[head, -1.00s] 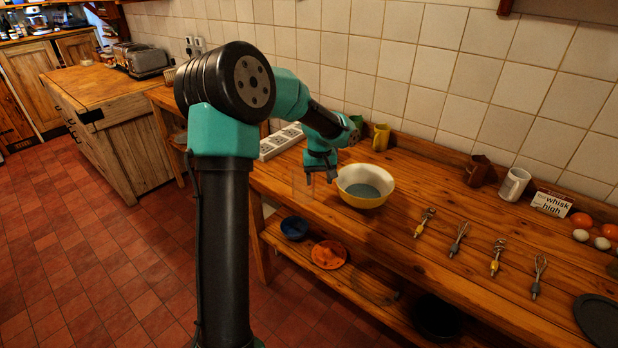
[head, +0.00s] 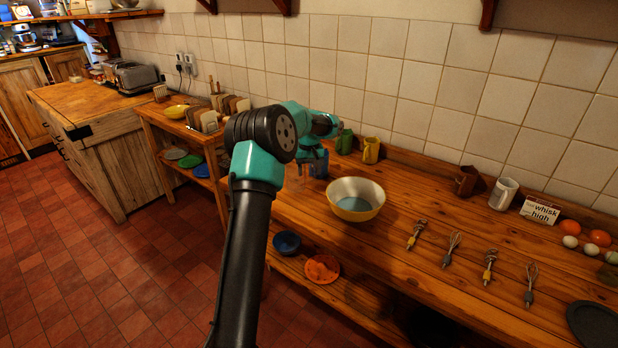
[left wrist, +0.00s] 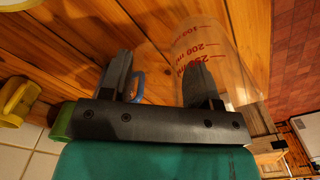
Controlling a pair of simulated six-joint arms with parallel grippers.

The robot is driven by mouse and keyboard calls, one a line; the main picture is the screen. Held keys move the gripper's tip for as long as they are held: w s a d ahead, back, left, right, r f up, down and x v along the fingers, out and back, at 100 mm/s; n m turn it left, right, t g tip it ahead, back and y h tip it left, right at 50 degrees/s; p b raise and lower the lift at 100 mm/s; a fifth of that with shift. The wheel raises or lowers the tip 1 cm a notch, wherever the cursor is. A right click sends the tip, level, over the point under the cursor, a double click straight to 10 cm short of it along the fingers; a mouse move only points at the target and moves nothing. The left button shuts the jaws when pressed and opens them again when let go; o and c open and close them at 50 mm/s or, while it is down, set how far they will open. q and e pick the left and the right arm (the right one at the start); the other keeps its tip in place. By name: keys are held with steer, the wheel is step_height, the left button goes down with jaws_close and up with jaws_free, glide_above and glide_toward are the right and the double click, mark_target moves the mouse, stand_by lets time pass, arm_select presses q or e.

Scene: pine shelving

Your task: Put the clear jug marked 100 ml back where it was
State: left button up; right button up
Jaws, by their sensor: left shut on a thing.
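The clear jug (left wrist: 232,75) shows in the left wrist view, with red marks that read 100, 200 ml and a partly covered 250. My left gripper (left wrist: 158,82) is shut on it, one finger seen against the clear wall. In the head view my left gripper (head: 308,165) is over the back left of the bench, left of the yellow and cream bowl (head: 365,208). The jug is too faint there to make out its base, so I cannot tell whether it touches the bench. My right gripper is not in view.
A blue mug (head: 319,165) is close by the gripper, with green (head: 344,142) and yellow (head: 371,150) mugs along the wall. Several whisks lie right of the bowl. The lower shelf holds a blue bowl (head: 287,243) and an orange plate (head: 322,268).

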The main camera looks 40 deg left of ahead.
arm_select(q)
steer(key=shift+w+a, duration=0.25)
steer(key=shift+f, duration=1.8)
steer(key=shift+f, duration=0.1)
steer(key=o, duration=1.3)
step_height(320, 180, up, 12)
steer(key=shift+r, duration=0.15)
